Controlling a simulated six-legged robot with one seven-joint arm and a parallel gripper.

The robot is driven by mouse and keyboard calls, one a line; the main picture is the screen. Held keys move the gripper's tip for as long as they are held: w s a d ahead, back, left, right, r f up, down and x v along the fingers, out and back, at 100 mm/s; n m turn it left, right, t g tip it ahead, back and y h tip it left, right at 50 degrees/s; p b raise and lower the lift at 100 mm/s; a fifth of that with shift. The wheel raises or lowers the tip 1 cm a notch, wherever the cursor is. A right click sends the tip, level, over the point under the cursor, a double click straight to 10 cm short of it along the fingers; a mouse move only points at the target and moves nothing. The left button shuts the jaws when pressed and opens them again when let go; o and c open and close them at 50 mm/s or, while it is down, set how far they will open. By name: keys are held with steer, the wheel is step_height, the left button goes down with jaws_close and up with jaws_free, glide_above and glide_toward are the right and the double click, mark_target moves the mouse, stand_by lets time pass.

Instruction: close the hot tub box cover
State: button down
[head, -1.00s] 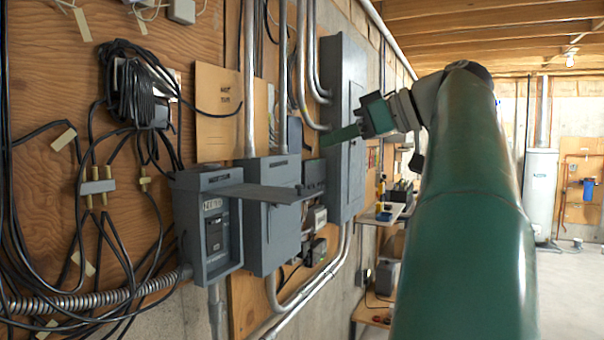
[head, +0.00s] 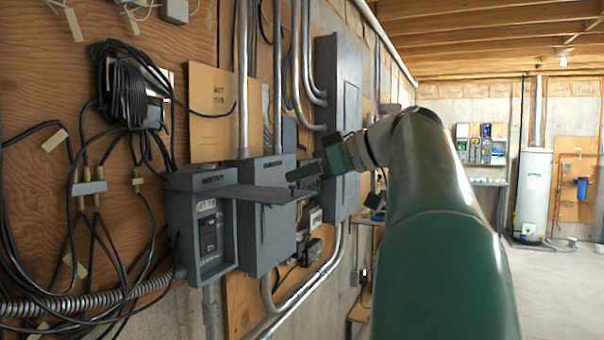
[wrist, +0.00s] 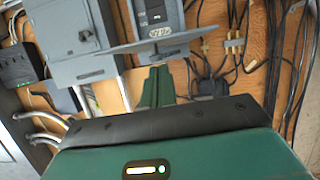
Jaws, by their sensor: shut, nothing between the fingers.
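The hot tub box (head: 200,225) is a small grey box on the plywood wall, with its front open onto a dark switch and a label. Its cover (head: 262,193) is a flat grey flap, raised and sticking out about level from the top of the box. My gripper (head: 293,176) has green fingers, shut and empty, just above the flap's outer part. The wrist view looks upside down. There the fingers (wrist: 158,72) point at the cover (wrist: 130,52), with the open box (wrist: 157,18) beyond it. I cannot tell whether they touch the cover.
A larger grey box (head: 265,240) stands right beside the hot tub box, partly behind the flap. A tall grey panel (head: 338,120) and metal conduits (head: 244,80) are close by. Black cables (head: 75,240) hang at left. A cardboard sign (head: 212,100) is above. Open floor lies at right.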

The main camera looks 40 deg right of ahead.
steer(key=w+a+f+t+y, duration=0.1)
steer(key=w+f+t+y, duration=0.2)
steer(key=f+t, duration=0.95)
steer(key=w+a+f+g, duration=0.3)
steer(key=w+a+f, duration=0.1)
steer(key=w+f, duration=0.8)
steer(key=shift+a+g, duration=0.35)
steer(key=shift+w+a, duration=0.15)
steer(key=shift+w, duration=0.1)
steer(key=shift+s, duration=0.1)
